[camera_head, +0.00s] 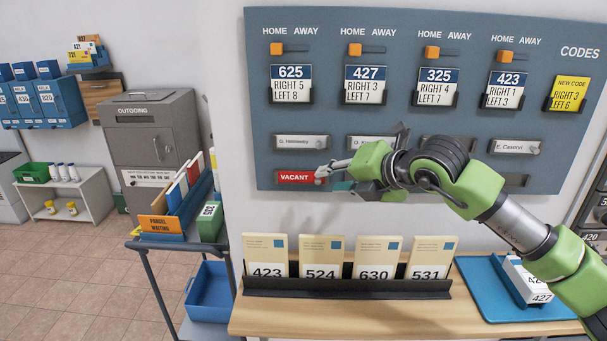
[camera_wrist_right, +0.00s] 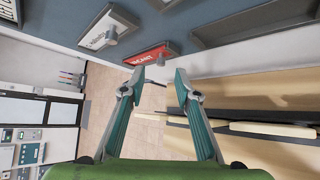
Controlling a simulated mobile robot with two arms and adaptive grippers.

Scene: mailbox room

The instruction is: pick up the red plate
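The red plate (camera_head: 297,177), marked VACANT, sits in a holder low on the left of the blue-grey wall board. A small grey knob stands out at its right end. In the right wrist view the red plate (camera_wrist_right: 147,54) is beyond the fingertips, near the top. My right gripper (camera_head: 336,177) is just right of the plate, in front of the board. In the wrist view my right gripper (camera_wrist_right: 158,82) has its fingers spread with nothing between them. I cannot tell if a finger touches the knob. My left gripper is out of view.
A white name plate (camera_head: 301,143) is just above the red one. Several numbered cards stand in a black rack (camera_head: 345,289) on the wooden shelf (camera_head: 380,318) below. A blue tray (camera_head: 492,287) lies right. A cart with a blue bin (camera_head: 209,291) stands left.

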